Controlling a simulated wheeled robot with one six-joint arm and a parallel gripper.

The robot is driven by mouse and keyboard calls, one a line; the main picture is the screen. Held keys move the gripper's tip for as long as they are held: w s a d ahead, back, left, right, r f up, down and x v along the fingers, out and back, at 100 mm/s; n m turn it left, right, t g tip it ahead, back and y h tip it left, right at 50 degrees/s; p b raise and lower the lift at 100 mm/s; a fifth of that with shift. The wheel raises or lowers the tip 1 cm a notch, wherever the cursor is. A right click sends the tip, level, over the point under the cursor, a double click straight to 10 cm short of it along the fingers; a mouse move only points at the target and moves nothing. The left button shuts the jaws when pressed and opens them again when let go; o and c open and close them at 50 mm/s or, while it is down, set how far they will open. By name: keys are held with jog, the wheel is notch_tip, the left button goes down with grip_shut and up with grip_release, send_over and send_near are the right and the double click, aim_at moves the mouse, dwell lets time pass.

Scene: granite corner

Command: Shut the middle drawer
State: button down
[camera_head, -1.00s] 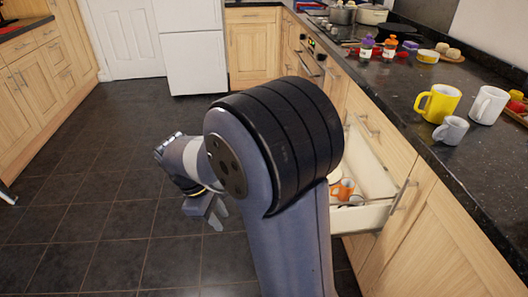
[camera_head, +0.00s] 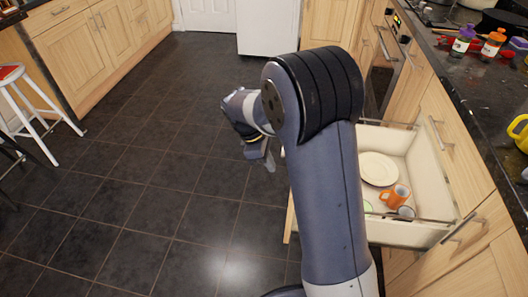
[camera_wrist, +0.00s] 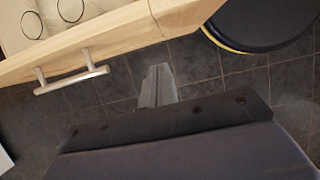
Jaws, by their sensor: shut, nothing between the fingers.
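The open drawer (camera_head: 405,235) sticks out from the counter cabinets at the right of the head view. Its white inside holds a plate (camera_head: 378,168), an orange mug (camera_head: 394,196), a grey cup (camera_head: 406,212) and a green-rimmed item (camera_head: 367,206). My arm hides part of it. Its wooden front (camera_wrist: 130,38) and metal bar handle (camera_wrist: 72,79) show in the wrist view. My gripper (camera_head: 269,160) is shut and empty, in front of the drawer, over the floor. In the wrist view the shut fingers (camera_wrist: 158,84) appear beside the drawer front's edge, right of the handle; contact is unclear.
The dark tiled floor (camera_head: 140,190) left of my arm is clear. A white stool (camera_head: 30,110) and wooden cabinets (camera_head: 90,45) stand at the left. The granite counter (camera_head: 475,85) at the right holds bottles and a yellow mug. A white appliance (camera_head: 268,25) stands at the back.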

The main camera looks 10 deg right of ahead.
jog(key=d, duration=0.1)
jog(key=s+d, duration=0.1)
jog(key=d+f, duration=0.1)
jog(key=d, duration=0.1)
jog(key=shift+s+d, duration=0.1)
jog(key=shift+s, duration=0.1)
jog(key=s+d+p, duration=0.2)
jog(key=s+d, duration=0.1)
jog(key=d, duration=0.8)
jog(key=s+d+p, duration=0.3)
jog(key=s+d, duration=0.1)
jog(key=d, duration=0.8)
jog(key=s+d+p, duration=0.3)
jog(key=s+d, duration=0.1)
jog(key=d, duration=0.8)
jog(key=shift+s, duration=0.15)
jog(key=shift+a, duration=0.15)
